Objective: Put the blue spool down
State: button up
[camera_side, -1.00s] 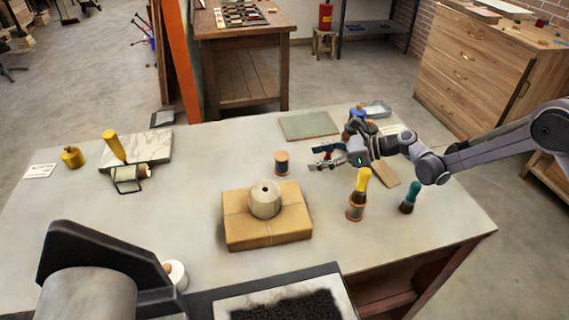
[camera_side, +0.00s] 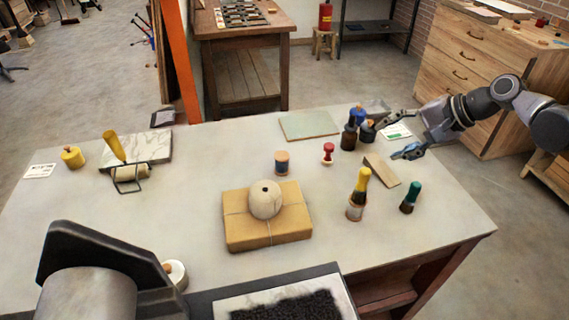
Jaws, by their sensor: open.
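The blue spool (camera_side: 282,162), blue in the middle with brownish ends, stands upright on the grey table behind the wrapped parcel. A small red spool (camera_side: 328,153) stands to its right. My gripper (camera_side: 397,137) is at the right side of the table, well to the right of both spools. Its fingers are spread wide with nothing between them. It is apart from the blue spool.
A tied parcel (camera_side: 267,232) bears a pale round knob-like object (camera_side: 265,199). The table's left middle is clear.

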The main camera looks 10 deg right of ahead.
jog(key=s+d+n+h, duration=0.3)
jog(key=s+d+n, duration=0.2)
jog(key=s, duration=0.4)
jog(key=s+d+n+h, duration=0.2)
jog(key=s+d+n, duration=0.4)
jog(key=s, duration=0.4)
jog(key=shift+d+f+n+t+h, duration=0.2)
jog(key=shift+f+n+t+h, duration=0.1)
jog(key=shift+f+t+h, duration=0.15)
